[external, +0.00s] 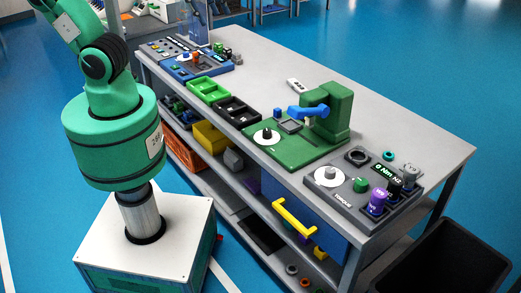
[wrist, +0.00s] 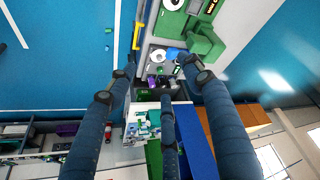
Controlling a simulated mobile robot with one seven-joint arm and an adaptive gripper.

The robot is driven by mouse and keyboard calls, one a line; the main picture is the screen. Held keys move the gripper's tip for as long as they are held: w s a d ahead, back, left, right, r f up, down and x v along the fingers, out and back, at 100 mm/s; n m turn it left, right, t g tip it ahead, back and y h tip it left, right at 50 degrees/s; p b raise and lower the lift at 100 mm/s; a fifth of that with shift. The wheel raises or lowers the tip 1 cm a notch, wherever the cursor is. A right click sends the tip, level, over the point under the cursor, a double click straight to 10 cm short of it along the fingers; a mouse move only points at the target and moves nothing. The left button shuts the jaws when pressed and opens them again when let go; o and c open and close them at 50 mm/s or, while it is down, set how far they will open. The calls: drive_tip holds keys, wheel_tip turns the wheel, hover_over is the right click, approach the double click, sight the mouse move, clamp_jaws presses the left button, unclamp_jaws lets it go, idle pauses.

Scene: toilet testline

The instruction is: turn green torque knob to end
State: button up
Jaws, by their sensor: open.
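A small green knob (external: 361,185) sits on the grey panel marked TORQUE (external: 349,206) at the front right end of the bench in the external view. A white dial (external: 330,176) is just left of it, and a display reading 0 Nm (external: 385,168) is behind it to the right.
A green station (external: 297,145) with a white dial and blue handle (external: 309,111) stands left of the torque panel. A purple-topped part (external: 378,200) stands close to the green knob's right. A yellow drawer handle (external: 295,217) juts from the bench front. A black bin (external: 447,262) stands at right.

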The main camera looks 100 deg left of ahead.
drive_tip(key=w+d+n+g+p, duration=0.15)
drive_tip(key=w+n, duration=0.25)
drive_tip(key=w, duration=1)
drive_tip(key=n+g+p, duration=0.3)
drive_tip(key=n+p, duration=0.1)
drive_tip(key=n, duration=0.8)
hover_over(362, 181)
wheel_tip(362, 181, down, 30)
drive_tip(key=shift+d+f, duration=0.1)
drive_tip(key=shift+f, duration=0.1)
drive_tip(key=shift+f, duration=0.15)
wheel_tip(362, 181, down, 14)
drive_tip(key=shift+r+b, duration=0.25)
drive_tip(key=shift+b, duration=0.4)
